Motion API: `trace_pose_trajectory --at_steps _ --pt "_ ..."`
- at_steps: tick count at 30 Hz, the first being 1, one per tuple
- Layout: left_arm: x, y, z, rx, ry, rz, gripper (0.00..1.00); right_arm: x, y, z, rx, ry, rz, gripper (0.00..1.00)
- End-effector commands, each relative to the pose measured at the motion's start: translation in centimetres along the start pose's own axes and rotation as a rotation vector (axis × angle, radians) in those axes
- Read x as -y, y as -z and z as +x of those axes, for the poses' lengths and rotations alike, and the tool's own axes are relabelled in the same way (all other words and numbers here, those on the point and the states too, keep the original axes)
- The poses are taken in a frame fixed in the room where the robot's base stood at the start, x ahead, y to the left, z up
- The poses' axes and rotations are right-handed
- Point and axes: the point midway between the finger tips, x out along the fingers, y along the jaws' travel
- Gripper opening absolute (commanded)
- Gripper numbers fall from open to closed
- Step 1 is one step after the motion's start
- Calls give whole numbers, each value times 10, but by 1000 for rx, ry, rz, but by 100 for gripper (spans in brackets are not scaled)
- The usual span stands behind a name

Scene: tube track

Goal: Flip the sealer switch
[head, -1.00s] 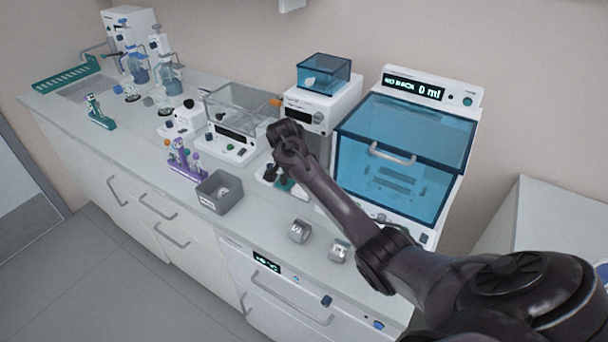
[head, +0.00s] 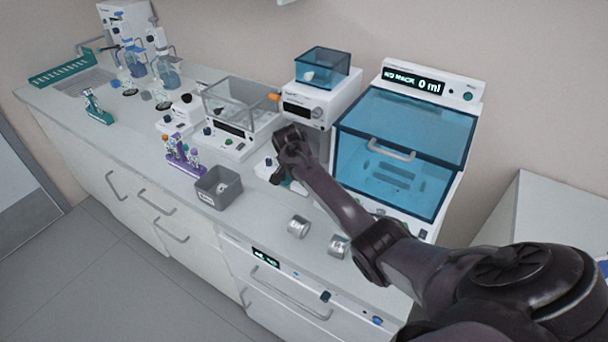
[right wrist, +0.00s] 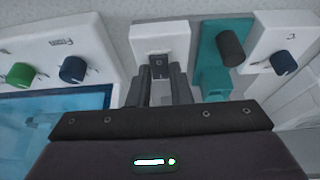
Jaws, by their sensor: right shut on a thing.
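A small white unit with a dark switch (right wrist: 159,69) on its face shows in the right wrist view, and I take it for the sealer. My right gripper (right wrist: 160,80) has its two dark fingers on either side of the switch, shut on it. The fingers cover part of the switch, so its position is hard to read. In the head view my right gripper (head: 277,177) is down at a low white unit, mostly hiding it. A teal block (right wrist: 212,60) with a dark knob (right wrist: 230,48) stands just right of the fingers. My left gripper is not in view.
A white panel with a green knob (right wrist: 20,74) is at left in the wrist view; another with a navy knob (right wrist: 283,62) is at right.

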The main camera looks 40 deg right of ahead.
Motion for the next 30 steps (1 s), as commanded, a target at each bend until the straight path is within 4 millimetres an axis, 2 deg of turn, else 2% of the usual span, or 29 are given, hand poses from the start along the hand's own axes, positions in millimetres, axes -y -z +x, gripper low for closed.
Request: trace_pose_trajectory --at_steps 8,15,27,28,30 --pt "2 9 0 -13 3 0 0 1 5 0 119 -1 6 0" --pt "3 15 13 -24 4 0 0 1 11 4 296 0 5 0" --pt "3 12 14 -20 4 -1 0 0 12 2 329 1 0 0" --pt "3 12 14 -19 4 -1 0 0 12 2 328 1 0 22" --pt "3 11 14 -18 4 -1 0 0 11 2 328 1 0 31"
